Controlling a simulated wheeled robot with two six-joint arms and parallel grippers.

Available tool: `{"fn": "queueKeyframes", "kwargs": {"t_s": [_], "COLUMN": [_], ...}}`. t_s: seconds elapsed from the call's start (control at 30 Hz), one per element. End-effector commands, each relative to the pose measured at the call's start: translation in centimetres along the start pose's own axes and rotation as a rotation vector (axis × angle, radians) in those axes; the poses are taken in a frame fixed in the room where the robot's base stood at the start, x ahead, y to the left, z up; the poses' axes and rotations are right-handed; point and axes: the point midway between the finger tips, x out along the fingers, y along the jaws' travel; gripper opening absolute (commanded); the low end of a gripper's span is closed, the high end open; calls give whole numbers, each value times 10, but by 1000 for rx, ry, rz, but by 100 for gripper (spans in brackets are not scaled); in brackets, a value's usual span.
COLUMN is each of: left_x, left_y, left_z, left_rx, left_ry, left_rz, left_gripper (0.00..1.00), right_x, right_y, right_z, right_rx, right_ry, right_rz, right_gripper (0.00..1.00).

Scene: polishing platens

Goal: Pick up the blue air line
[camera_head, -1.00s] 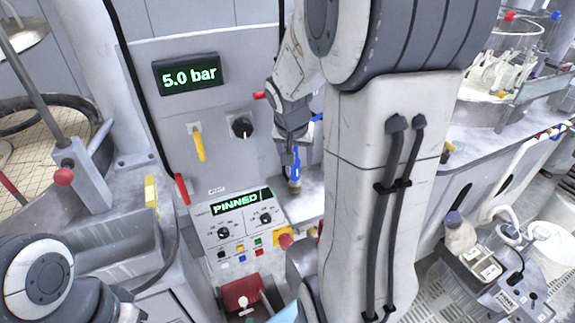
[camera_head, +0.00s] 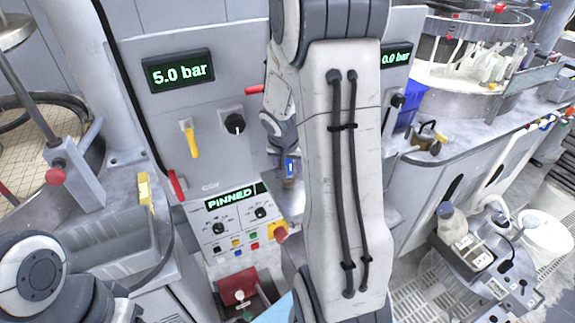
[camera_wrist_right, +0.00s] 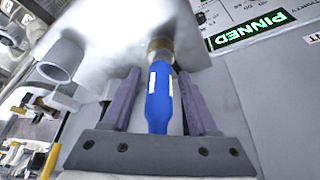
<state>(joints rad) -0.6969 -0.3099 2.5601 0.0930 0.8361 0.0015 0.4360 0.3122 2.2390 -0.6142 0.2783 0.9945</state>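The blue air line (camera_head: 290,168) shows as a short blue piece below my right wrist, against the grey machine. In the right wrist view the blue air line (camera_wrist_right: 160,100) has white marks and meets a brass-coloured fitting (camera_wrist_right: 160,46) at its far end. My right gripper (camera_wrist_right: 160,75) is open, with one finger on each side of the blue piece and a visible gap on both sides. In the head view my right wrist hides most of the fingers. My left arm shows at the lower left; its gripper is out of view.
A panel reading PINNED (camera_head: 236,197) has knobs and coloured buttons. A 5.0 bar display (camera_head: 178,71), a yellow lever (camera_head: 191,140) and a black knob (camera_head: 234,123) are on the machine wall. A 0.0 bar display (camera_head: 396,56) and a blue bin (camera_head: 405,117) are at right.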

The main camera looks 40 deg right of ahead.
Motion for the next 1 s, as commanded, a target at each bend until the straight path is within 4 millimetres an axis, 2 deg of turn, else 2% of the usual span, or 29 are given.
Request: {"fn": "queueKeyframes", "kwargs": {"t_s": [0.03,0.1,0.13,1.0], "left_x": [0,0,0,0], "left_y": [0,0,0,0], "left_z": [0,0,0,0], "left_rx": [0,0,0,0], "left_ry": [0,0,0,0], "left_rz": [0,0,0,0], "left_gripper": [50,50,50,50], "right_x": [0,0,0,0], "right_y": [0,0,0,0], "right_z": [0,0,0,0], "right_rx": [0,0,0,0], "right_ry": [0,0,0,0], "right_rz": [0,0,0,0], "right_gripper": [36,10,0,0]}}
